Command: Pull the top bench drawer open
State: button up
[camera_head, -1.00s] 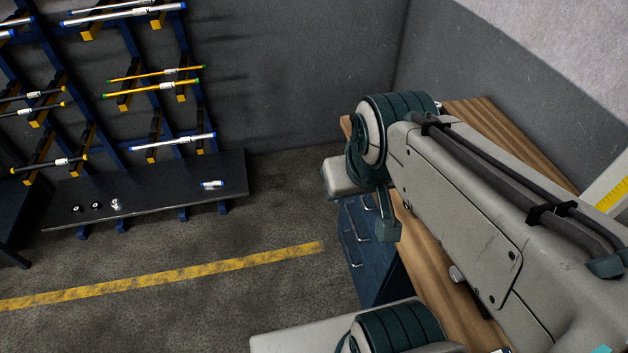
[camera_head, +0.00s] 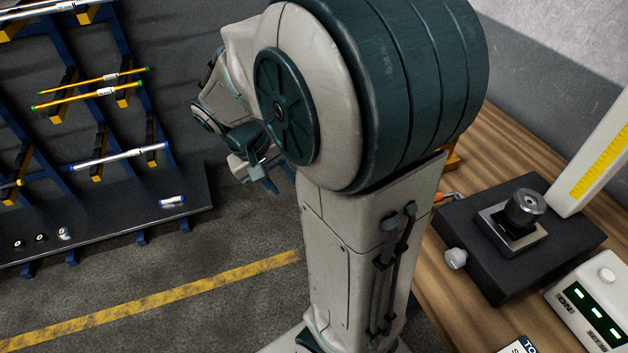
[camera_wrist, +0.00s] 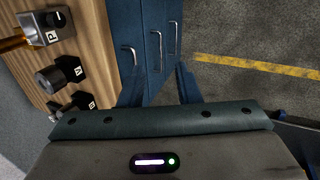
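The blue drawer cabinet stands under the wooden bench in the wrist view, with the bench top to the left. The top drawer (camera_wrist: 121,28) is nearest the wood and looks shut. Its metal bar handle (camera_wrist: 130,54) lies just beyond my left-hand fingertip. Two other drawer handles (camera_wrist: 157,48) show to its right. My gripper (camera_wrist: 160,75) is open and empty, with its two fingers wide apart, pointing at the drawer fronts. No touch on a handle shows. In the head view my gripper (camera_head: 262,175) is small beyond my arm, and the arm hides the drawers.
On the wooden bench top (camera_head: 485,158) stand a dark block with a metal holder (camera_head: 515,220) and a control box (camera_head: 595,310). A bar rack with a low shelf (camera_head: 110,220) stands at the left. Floor with a yellow line (camera_head: 180,292) is clear between.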

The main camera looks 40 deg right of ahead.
jog(key=w+d+f+g+h+b, duration=0.1)
jog(key=w+d+f+h+b, duration=0.3)
jog(key=f, duration=0.3)
jog(key=w+d+f+g+h+b, duration=0.1)
jog(key=w+f+h+b, duration=0.3)
jog(key=f, duration=0.3)
jog(key=w+d+f+g+h+b, duration=0.1)
jog(key=w+d+f+h+b, duration=0.25)
jog(key=f+b, duration=0.3)
jog(key=shift+m+t+y, duration=0.25)
jog(key=shift+m+t, duration=0.05)
jog(key=x, duration=1.3)
jog(key=shift+w, duration=0.35)
grip_shut()
